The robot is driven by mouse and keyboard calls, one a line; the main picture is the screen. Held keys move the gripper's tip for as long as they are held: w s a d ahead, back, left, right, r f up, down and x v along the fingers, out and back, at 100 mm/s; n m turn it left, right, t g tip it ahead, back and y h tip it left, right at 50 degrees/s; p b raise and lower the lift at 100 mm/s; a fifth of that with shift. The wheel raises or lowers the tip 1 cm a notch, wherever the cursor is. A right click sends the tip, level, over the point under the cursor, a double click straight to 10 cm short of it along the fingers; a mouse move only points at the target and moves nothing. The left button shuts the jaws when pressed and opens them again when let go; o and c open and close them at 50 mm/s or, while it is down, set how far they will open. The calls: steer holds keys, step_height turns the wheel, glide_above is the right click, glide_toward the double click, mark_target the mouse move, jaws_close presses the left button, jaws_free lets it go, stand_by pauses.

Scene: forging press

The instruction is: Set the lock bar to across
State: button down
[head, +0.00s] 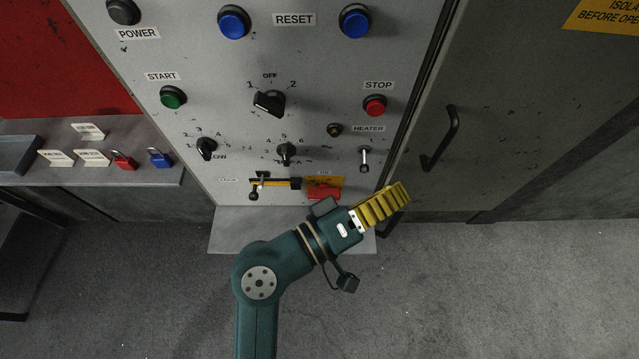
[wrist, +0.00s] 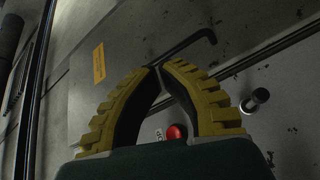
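The lock bar (head: 275,183), a yellow-and-black bar low on the grey control panel (head: 225,130), looks roughly level. A small blue part shows near its left end, and a dark lever with a round knob (head: 253,195) hangs down there. A yellow plate with a red block (head: 323,193) is just right of the bar. My gripper (head: 404,193), with yellow ribbed fingers, is right of and apart from the bar, in front of the panel's lower right edge. In the wrist view, the fingertips (wrist: 158,66) meet with nothing visible between them. The bar is not recognisable there.
A grey door with a black handle (head: 440,138) stands right of the panel. Switches and buttons sit above the bar, including the heater toggle (head: 364,158) and red stop button (head: 375,106). A shelf (head: 100,178) with red and blue padlocks is at left.

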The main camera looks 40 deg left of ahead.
steer(key=s+a+f+n+y+b, duration=0.2)
steer(key=s+a+f+n+y, duration=0.5)
steer(key=s+a+f, duration=0.3)
steer(key=s+a+f+n+y+b, duration=0.2)
steer(key=s+a+f+n+y, duration=0.5)
steer(key=a, duration=1.1)
steer(key=s+f+n, duration=0.3)
steer(key=s, duration=0.2)
steer(key=shift+s+f+y, duration=0.15)
steer(key=shift+s+y, duration=0.05)
steer(key=shift+y, duration=0.1)
steer(key=shift+a, duration=0.1)
steer(key=w, duration=0.3)
steer(key=w+r, duration=0.1)
steer(key=w, duration=0.3)
steer(key=w+a+b, duration=0.1)
steer(key=w, duration=0.3)
steer(key=shift+r, duration=0.4)
steer(key=shift+w+d+r, duration=0.15)
steer(key=shift+w, duration=0.1)
